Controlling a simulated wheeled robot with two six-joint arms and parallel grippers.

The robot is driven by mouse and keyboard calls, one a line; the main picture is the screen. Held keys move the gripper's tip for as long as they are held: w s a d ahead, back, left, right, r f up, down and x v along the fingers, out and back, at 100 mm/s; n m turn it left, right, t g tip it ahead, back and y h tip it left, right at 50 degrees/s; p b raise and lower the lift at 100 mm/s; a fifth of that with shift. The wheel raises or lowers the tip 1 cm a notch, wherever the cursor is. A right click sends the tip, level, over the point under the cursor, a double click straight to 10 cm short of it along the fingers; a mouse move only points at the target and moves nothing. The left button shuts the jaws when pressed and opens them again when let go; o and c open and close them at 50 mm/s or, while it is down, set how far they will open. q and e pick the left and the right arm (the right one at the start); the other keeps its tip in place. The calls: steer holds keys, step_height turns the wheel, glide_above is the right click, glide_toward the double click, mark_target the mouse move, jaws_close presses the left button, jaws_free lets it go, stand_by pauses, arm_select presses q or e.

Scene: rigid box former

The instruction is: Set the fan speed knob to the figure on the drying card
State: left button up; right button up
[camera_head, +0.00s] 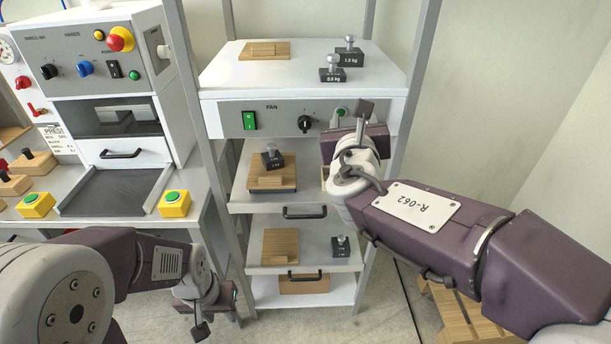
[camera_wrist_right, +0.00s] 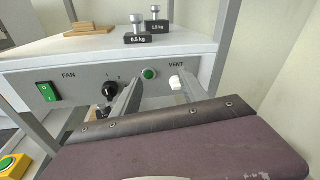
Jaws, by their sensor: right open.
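I cannot make out a drying card.
A green rocker switch (camera_head: 249,120) is left of the knob; a green button (camera_wrist_right: 149,73) and a white VENT knob (camera_wrist_right: 176,82) are right. Weights (camera_head: 332,74) and a wooden block (camera_head: 264,50) stand on top. Rack posts flank the panel. A press notice (camera_head: 58,138) is at left.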

mark_target(306, 129)
steer(key=s+a+f+n+t+y+b, duration=0.1)
steer(key=a+f+y+b, duration=0.1)
steer(key=a+f+b, duration=0.15)
steer(key=s+a+f+n+y+b, duration=0.1)
steer(key=s+a+f+y+b, duration=0.15)
steer(key=a, duration=0.25)
steer(key=shift+h, duration=0.35)
steer(key=w, duration=0.9)
steer(key=shift+w+a+r, duration=0.25)
steer(key=shift+a+r, duration=0.05)
steer(key=shift+a, duration=0.05)
arm_select(q)
step_height(306, 129, down, 10)
arm_select(e)
jaws_close()
